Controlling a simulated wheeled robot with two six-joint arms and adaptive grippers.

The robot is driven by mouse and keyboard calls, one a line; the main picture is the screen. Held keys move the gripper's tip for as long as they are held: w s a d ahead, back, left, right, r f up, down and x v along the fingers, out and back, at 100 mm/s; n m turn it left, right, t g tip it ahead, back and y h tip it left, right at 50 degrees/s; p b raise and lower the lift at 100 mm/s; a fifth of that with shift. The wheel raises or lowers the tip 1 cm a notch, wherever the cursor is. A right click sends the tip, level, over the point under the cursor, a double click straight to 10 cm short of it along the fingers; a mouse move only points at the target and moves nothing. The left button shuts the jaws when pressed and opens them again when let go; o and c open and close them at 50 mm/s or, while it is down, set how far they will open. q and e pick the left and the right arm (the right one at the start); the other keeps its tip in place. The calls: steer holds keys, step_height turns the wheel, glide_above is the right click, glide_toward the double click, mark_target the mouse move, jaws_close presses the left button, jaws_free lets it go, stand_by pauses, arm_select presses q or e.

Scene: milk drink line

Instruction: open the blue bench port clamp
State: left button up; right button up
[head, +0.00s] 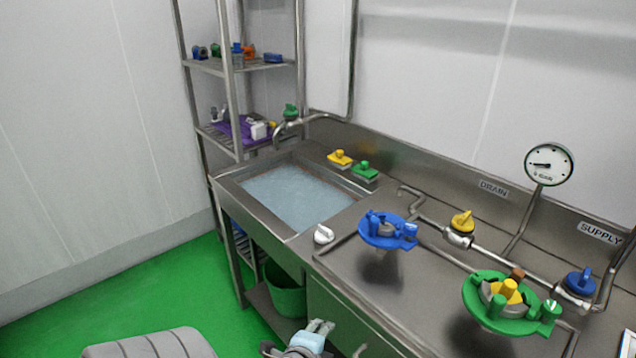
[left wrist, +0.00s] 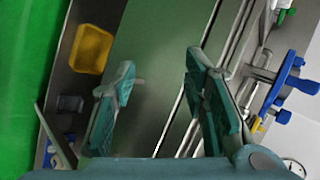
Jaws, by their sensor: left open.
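The blue bench port clamp (head: 380,239) is a blue ring around a grey centre, on a port standing up from the steel bench. A blue tab or knob sticks out on its right side; I cannot tell if the clamp is fastened. It also shows at the right of the left wrist view (left wrist: 284,82). My left gripper (head: 321,327) is low at the bottom of the head view, in front of the bench edge and apart from the clamp. In the left wrist view its teal fingers (left wrist: 155,85) are spread with nothing between them. My right gripper is out of view.
A green clamp (head: 482,308) with a yellow part stands right of the blue one. A yellow valve (head: 461,225) and a blue valve (head: 580,283) sit on the pipe behind. A white knob (head: 323,234) is near the front edge. A water-filled sink (head: 290,196) lies left.

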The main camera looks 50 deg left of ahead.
arm_select(q)
steer(key=shift+s+d+f+n+g+h, duration=0.4)
steer(key=shift+s+d+f+n, duration=0.2)
steer(key=shift+s+f+n, duration=0.25)
steer(key=shift+w+r, duration=0.1)
steer(key=shift+w, duration=0.05)
